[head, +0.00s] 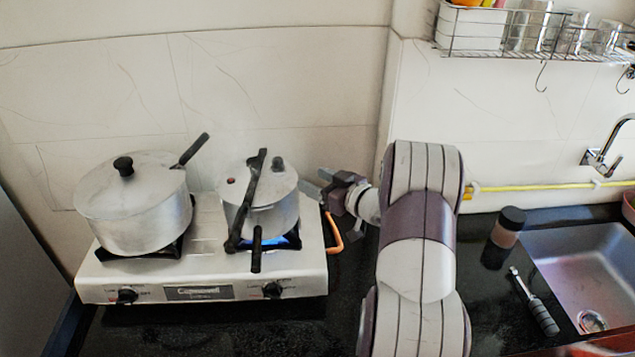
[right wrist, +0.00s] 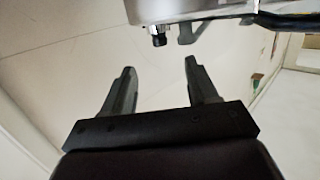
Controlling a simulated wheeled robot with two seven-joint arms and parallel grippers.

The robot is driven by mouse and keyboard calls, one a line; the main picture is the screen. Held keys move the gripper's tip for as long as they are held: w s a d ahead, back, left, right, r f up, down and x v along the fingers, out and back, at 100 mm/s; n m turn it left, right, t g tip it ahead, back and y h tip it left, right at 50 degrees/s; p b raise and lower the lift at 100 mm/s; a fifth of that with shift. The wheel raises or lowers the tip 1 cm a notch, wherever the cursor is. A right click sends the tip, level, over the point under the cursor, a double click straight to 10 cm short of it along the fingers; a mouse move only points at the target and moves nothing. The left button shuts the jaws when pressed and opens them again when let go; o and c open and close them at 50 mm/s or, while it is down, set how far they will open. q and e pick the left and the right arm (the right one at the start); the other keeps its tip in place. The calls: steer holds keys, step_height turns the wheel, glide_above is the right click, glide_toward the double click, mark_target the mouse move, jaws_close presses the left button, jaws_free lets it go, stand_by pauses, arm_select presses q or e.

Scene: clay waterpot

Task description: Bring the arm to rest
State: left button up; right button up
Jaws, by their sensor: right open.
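My right arm rises from the bottom of the head view, and its gripper (head: 312,188) is just right of the pressure cooker (head: 262,215). In the right wrist view my right gripper (right wrist: 160,75) is open, with nothing between its two fingers. I cannot tell whether a fingertip touches the cooker. My left gripper is not in view.
A two-burner stove (head: 205,285) carries the cooker and a large lidded pot (head: 135,215). A blue flame shows under the cooker. At the right are a dark-lidded jar (head: 507,230), a black-handled tool (head: 540,312) and a sink (head: 585,265). A wire rack (head: 520,32) hangs above.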

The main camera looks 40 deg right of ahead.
stand_by(0.3)
steer(key=s+d+f+m+g+h, duration=0.3)
steer(key=s+d+f+g+h, duration=0.25)
steer(key=f, duration=0.25)
steer(key=s+a+f+m+g, duration=0.2)
steer(key=s+a+f+g, duration=0.1)
steer(key=s+a+g, duration=0.1)
steer(key=s+a+r+n+g+y, duration=0.1)
steer(key=s+a, duration=0.3)
steer(key=a, duration=0.4)
steer(key=s+a+r+n+g, duration=0.1)
steer(key=s+a, duration=0.3)
steer(key=a, duration=0.5)
steer(key=s+a+n+g+y, duration=0.1)
steer(key=s+a+g, duration=0.2)
steer(key=a, duration=0.5)
steer(key=shift+s+a+r+y, duration=0.25)
steer(key=shift+s+r+y, duration=0.15)
steer(key=shift+s, duration=0.3)
